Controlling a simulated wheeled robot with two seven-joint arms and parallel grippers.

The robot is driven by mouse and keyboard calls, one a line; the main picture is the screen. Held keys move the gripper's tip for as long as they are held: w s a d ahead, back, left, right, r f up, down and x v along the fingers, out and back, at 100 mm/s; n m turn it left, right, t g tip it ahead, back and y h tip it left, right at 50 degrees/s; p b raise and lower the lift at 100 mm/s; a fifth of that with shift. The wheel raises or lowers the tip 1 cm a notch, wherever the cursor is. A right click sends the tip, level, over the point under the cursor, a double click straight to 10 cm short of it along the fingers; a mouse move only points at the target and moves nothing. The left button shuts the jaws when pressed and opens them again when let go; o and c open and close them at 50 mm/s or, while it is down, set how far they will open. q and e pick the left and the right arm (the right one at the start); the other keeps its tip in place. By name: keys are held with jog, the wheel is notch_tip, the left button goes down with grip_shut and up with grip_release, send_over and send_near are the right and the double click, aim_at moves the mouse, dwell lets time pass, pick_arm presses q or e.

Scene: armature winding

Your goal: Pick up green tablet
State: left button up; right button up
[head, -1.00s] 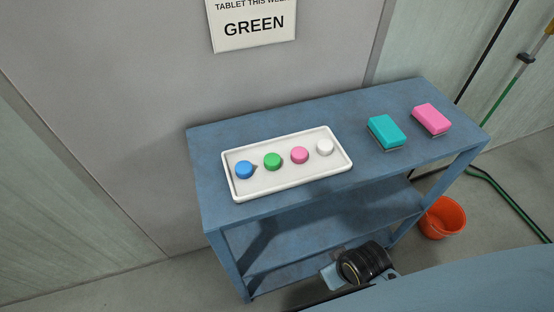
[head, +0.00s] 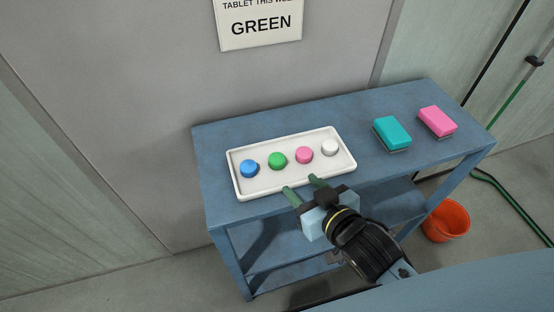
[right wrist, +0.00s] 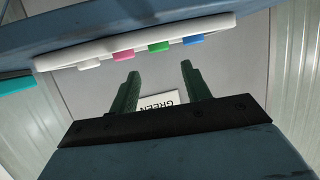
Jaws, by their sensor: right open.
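The green tablet (head: 277,160) lies in the white tray (head: 262,189) on the blue table, between the blue tablet (head: 249,168) and the pink tablet (head: 304,155). The white tablet (head: 329,147) is at the tray's right end. My right gripper (head: 302,187) is open and empty at the tray's front edge, to the right of and nearer than the green tablet. In the right wrist view the green tablet (right wrist: 159,46) shows beyond the open fingers (right wrist: 158,82), with the tray above them. My left gripper is not in view.
A teal sponge (head: 392,132) and a pink sponge (head: 437,121) lie at the right of the blue table (head: 225,133). A wall sign (head: 260,24) reads GREEN. An orange bucket (head: 446,221) stands on the floor at the right. The table top behind the tray is clear.

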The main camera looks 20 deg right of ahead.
aim_at(278, 159)
jog(key=x, duration=0.7)
jog(key=shift+w, duration=0.25)
jog(key=shift+r+b+x, duration=0.15)
jog(key=shift+b+x, duration=0.05)
jog(key=shift+x, duration=1.15)
jog(key=shift+r+b+x, duration=0.2)
jog(key=shift+x, duration=1.2)
jog(key=shift+w+d, duration=0.1)
jog(key=c, duration=0.8)
jog(key=shift+o, duration=0.2)
